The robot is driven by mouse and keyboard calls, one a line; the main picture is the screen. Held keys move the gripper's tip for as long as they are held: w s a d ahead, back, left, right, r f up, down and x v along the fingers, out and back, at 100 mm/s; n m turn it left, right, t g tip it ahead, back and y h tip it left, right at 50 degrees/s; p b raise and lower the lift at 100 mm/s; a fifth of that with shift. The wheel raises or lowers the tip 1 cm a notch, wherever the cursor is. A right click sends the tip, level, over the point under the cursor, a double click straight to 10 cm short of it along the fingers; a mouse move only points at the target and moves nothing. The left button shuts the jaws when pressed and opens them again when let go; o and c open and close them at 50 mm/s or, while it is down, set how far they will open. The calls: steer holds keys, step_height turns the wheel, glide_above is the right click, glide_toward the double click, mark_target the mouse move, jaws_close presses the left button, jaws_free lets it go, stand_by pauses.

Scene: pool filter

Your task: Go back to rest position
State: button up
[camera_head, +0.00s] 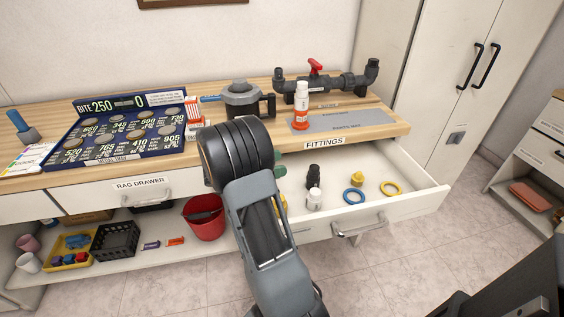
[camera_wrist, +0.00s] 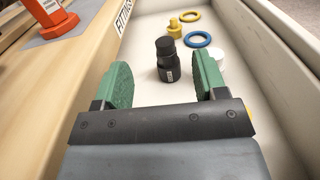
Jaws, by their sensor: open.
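My gripper (camera_wrist: 164,84) is open and empty, with green pads on its two fingers. In the wrist view it points along the open fittings drawer (camera_wrist: 291,97), and a black fitting (camera_wrist: 168,60) stands ahead, framed between the fingers. The gap from the fingertips to that fitting is hard to judge. In the head view my arm reaches across the front of the workbench to the drawer (camera_head: 425,196), and the arm hides most of the gripper.
The drawer also holds a blue ring (camera_head: 354,196), a yellow ring (camera_head: 391,188) and a white cap (camera_head: 314,200). On the bench (camera_head: 392,129) stand an orange-and-white bottle (camera_head: 301,106), a pump (camera_head: 243,99), a pipe assembly with red valve (camera_head: 316,67) and a blue board (camera_head: 122,128).

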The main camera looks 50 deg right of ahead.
stand_by(0.5)
steer(key=s+a+r+m+t+y+p, duration=0.2)
steer(key=a+r+t+y+p, duration=0.3)
steer(key=a, duration=0.5)
steer(key=s+a+r+m+t+y+p, duration=0.2)
steer(key=a+r+m+t+y+p, duration=0.2)
steer(key=a+r+p, duration=0.4)
steer(key=shift+a+m+t+y+p, duration=0.4)
steer(key=shift+a+m+y+p, duration=0.3)
steer(key=shift+a, duration=0.55)
steer(key=a+r+m+t+y+p, duration=0.1)
steer(key=a, duration=0.2)
steer(key=a+r+m+t+y+p, duration=0.1)
steer(key=a+r+t+y, duration=0.1)
steer(key=a+r+m+t+y+p, duration=0.1)
steer(key=a+r, duration=0.1)
steer(key=a, duration=0.1)
steer(key=shift+s+a+r, duration=0.2)
steer(key=shift+a, duration=0.1)
